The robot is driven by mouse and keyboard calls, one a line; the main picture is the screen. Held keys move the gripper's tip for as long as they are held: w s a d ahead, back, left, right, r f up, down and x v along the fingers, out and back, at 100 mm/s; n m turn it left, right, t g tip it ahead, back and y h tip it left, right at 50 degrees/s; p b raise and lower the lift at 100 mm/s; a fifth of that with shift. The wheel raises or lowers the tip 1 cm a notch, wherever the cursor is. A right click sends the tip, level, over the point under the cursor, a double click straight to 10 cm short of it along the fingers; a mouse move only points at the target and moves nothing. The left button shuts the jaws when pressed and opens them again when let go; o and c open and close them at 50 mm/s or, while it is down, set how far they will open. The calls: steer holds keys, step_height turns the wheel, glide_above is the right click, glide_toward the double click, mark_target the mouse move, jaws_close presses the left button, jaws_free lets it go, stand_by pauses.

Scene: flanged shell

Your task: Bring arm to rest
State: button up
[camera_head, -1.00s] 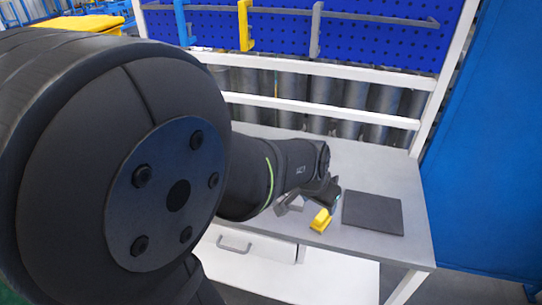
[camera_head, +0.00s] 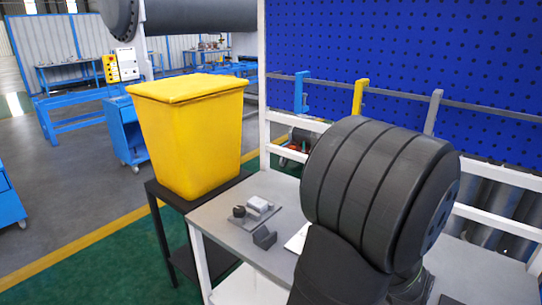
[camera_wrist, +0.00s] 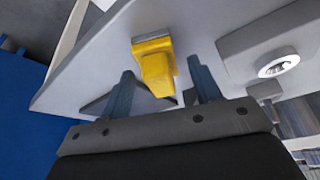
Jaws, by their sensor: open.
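My gripper (camera_wrist: 160,68) shows in the wrist view, its two blue-grey fingers spread apart with nothing held between them. A yellow piece (camera_wrist: 154,62) on the light grey bench top lies beyond the gap between the fingers. I cannot tell the exact distance. In the head view my thick dark arm fills the middle right, and the gripper itself is hidden. A grey plate with small parts (camera_head: 243,221) lies on the bench's left end, with a dark grey block (camera_head: 264,238) beside it.
A yellow bin (camera_head: 192,140) stands on a black stand left of the bench (camera_head: 215,231). In the wrist view a grey body with a white ring (camera_wrist: 278,66) is at right. Open floor (camera_head: 70,165) lies at left.

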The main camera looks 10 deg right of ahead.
steer(key=shift+d+f, duration=0.15)
steer(key=shift+f, duration=0.45)
steer(key=shift+r, duration=0.1)
steer(key=v, duration=1.2)
steer(key=x, duration=1.2)
steer(key=shift+f, duration=0.25)
step_height(320, 180, up, 5)
steer(key=shift+w+f, duration=0.1)
steer(key=shift+f, duration=0.1)
steer(key=s+r, duration=0.7)
steer(key=s, duration=0.5)
steer(key=w+a+n, duration=0.2)
steer(key=w+a, duration=0.2)
steer(key=w, duration=0.8)
steer(key=w+a+f+n+t+y, duration=0.1)
steer(key=w+a, duration=0.3)
steer(key=w, duration=0.8)
steer(key=shift+w+n, duration=0.4)
steer(key=shift+n, duration=0.3)
